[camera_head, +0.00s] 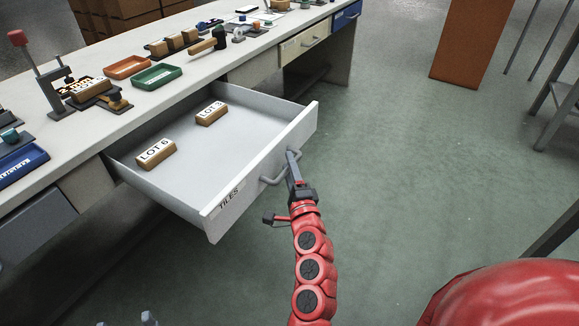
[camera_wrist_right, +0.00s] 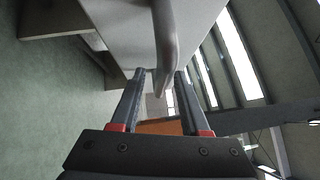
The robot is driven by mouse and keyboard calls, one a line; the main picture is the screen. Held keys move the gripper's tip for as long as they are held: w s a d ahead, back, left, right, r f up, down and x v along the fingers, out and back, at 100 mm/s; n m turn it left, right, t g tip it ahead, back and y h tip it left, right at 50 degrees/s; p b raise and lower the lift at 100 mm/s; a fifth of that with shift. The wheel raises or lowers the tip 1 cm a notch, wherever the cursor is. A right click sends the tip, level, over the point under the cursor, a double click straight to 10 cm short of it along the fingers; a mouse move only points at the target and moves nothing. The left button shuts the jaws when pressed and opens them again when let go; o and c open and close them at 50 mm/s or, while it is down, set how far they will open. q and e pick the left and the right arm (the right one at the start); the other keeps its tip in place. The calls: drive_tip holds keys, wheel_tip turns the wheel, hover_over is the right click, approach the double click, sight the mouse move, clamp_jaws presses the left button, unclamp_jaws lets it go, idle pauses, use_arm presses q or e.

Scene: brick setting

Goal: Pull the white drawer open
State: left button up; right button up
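The white drawer (camera_head: 265,160), labelled "TILES", is pulled far out from the workbench. Its interior is in plain view and holds two brown blocks, "LOT 6" (camera_head: 156,153) and "LOT 3" (camera_head: 211,113). My right gripper (camera_head: 293,165) is at the grey bar handle (camera_head: 272,181) on the drawer's front. In the right wrist view the handle (camera_wrist_right: 168,45) runs between the two fingers (camera_wrist_right: 160,80). The fingers stand apart, one on each side of the handle. Whether both press on it is hard to tell.
The workbench top (camera_head: 108,52) carries an orange tray (camera_head: 126,67), a green tray (camera_head: 157,76), a red-knobbed press (camera_head: 45,75) and small tools. A cream drawer (camera_head: 303,43) and a blue drawer (camera_head: 347,14) are shut farther along. Green floor (camera_head: 420,150) in front is clear.

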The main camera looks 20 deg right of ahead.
drive_tip(key=s+a+f+p, duration=0.1)
drive_tip(key=s, duration=1)
drive_tip(key=shift+s+a+f+p, duration=0.3)
drive_tip(key=shift+s+p, duration=0.1)
